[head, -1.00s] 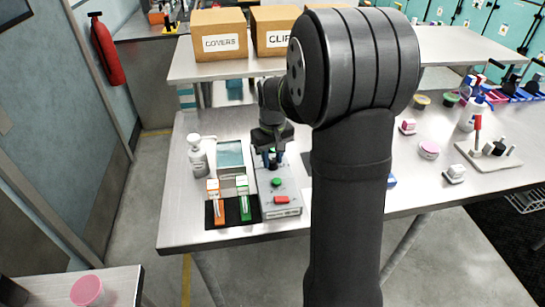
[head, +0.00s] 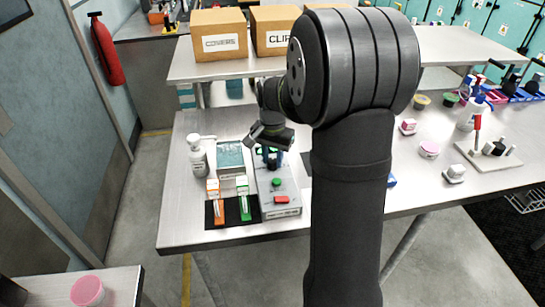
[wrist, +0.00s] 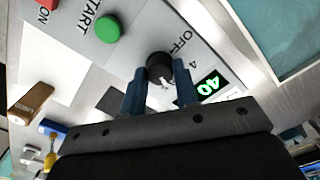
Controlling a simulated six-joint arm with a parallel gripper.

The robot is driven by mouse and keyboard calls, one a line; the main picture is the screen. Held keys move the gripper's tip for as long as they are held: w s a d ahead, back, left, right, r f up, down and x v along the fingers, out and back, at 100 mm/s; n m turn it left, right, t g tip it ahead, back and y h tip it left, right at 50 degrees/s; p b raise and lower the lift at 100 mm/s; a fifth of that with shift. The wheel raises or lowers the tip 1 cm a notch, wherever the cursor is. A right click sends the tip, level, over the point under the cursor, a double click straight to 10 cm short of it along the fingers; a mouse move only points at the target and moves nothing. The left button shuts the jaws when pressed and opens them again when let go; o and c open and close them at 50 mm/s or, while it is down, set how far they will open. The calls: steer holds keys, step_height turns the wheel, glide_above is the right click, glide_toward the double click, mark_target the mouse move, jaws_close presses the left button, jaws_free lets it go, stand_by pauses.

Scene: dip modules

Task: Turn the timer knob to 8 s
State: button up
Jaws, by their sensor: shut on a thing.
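The timer box (head: 290,189) is a grey unit on the bench, with a green button (head: 276,182) and a red switch (head: 282,199). In the wrist view its black timer knob (wrist: 159,65) sits between the two blue fingers of my gripper (wrist: 160,83), which is shut on it. A white pointer mark shows on the knob, partly hidden by the fingers. The labels OFF and 4 are printed beside it; other dial marks are hidden. A lit green display (wrist: 210,85) appears upside down with the digits 4 and 0; I cannot make out a decimal point.
A teal-topped bath (head: 230,157) and a white bottle (head: 198,157) stand left of the box. Orange (head: 214,200) and green (head: 243,199) clip-like pieces lie on a black mat (head: 229,219) in front. Boxes stand on the rear table.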

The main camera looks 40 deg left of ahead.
mark_target(273, 160)
steer(key=shift+m, duration=0.8)
steer(key=o, duration=1)
step_height(273, 160, up, 18)
steer(key=shift+f, duration=0.25)
step_height(273, 160, down, 18)
steer(key=shift+r, duration=0.2)
stand_by(0.5)
